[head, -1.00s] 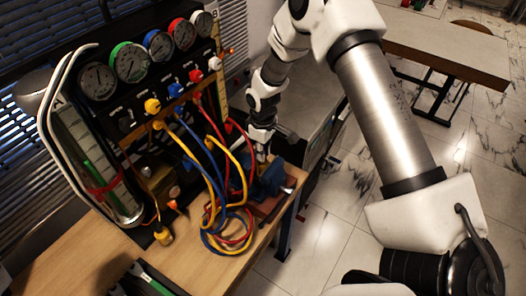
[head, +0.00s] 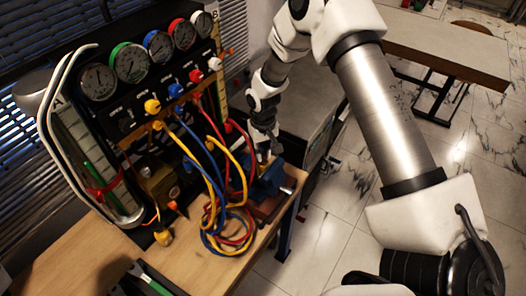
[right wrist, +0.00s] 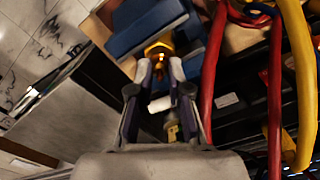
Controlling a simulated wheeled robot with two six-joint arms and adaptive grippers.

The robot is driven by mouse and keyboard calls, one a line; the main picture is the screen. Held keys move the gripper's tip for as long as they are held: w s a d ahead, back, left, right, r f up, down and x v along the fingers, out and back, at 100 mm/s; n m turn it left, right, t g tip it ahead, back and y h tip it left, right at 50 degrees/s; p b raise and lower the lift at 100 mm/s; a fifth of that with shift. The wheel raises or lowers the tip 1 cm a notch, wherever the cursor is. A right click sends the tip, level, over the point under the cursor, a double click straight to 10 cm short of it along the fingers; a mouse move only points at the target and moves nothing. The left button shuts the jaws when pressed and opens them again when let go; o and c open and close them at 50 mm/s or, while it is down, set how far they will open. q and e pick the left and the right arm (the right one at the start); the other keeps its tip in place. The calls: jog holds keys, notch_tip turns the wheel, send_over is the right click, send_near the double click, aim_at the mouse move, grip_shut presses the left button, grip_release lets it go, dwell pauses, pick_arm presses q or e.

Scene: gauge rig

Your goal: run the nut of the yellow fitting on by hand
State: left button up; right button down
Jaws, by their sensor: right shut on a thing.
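The yellow fitting (right wrist: 159,48) shows in the right wrist view against the blue vise (right wrist: 146,22), at the tips of my right gripper (right wrist: 160,72). The two fingers are closed in on the fitting's near end, where its nut is; they hide part of it. In the head view my right gripper (head: 263,150) points down at the blue vise (head: 272,178) on the bench's right end. The fitting is too small and covered to make out there. My left gripper is not in view.
Red, yellow and blue hoses (head: 212,240) hang from the gauge panel (head: 128,62) and loop on the wooden bench (head: 75,255), close beside the vise. In the right wrist view a red hose (right wrist: 213,65) runs just right of the gripper. The bench's front left is mostly clear.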

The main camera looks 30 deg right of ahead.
jog(key=shift+s+f, duration=0.15)
jog(key=shift+s, duration=0.05)
jog(key=c, duration=1.3)
grip_release()
jog(key=shift+o, duration=1)
jog(key=shift+w, duration=0.2)
notch_tip(320, 180, up, 12)
jog(key=shift+d, duration=0.1)
